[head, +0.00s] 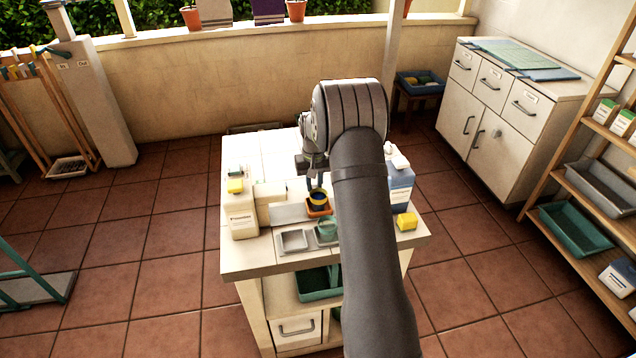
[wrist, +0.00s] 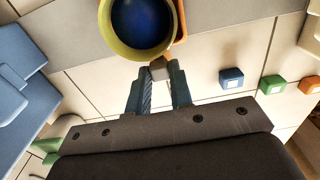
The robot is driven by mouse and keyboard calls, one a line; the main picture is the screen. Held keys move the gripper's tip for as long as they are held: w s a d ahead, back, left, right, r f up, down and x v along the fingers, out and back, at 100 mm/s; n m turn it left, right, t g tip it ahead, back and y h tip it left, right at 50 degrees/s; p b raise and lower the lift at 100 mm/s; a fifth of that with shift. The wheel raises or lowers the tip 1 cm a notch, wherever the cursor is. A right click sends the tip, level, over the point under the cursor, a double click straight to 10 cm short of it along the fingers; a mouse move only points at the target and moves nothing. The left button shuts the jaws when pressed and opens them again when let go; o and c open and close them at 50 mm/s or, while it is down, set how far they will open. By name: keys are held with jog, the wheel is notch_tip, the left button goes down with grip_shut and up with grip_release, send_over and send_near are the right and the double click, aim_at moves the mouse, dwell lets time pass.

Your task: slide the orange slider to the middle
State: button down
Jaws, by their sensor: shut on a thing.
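An orange tray-like piece (head: 318,208) sits on the worktop under a small yellow-rimmed cup with a blue inside (head: 318,197). In the wrist view the cup (wrist: 108,38) fills the top, and an edge of the orange piece (wrist: 181,22) shows to its right. My gripper (wrist: 158,72) is shut on a small grey block (wrist: 158,69) just below the cup and close to the orange piece. I cannot tell whether the block is joined to it. A separate small orange block (wrist: 309,85) lies at the right. In the head view my arm partly hides the worktop.
A blue block (wrist: 231,78) and a green block (wrist: 272,84) stand beside the orange block.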

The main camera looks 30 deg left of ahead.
jog(key=c, duration=1.3)
grip_release()
notch_tip(320, 180, up, 17)
jog(key=shift+r, duration=0.2)
notch_tip(320, 180, down, 18)
jog(key=shift+w+r, duration=0.1)
jog(key=shift+r, duration=0.15)
jog(key=shift+w+d, duration=0.1)
jog(key=shift+d, duration=0.05)
jog(key=shift+o, duration=0.3)
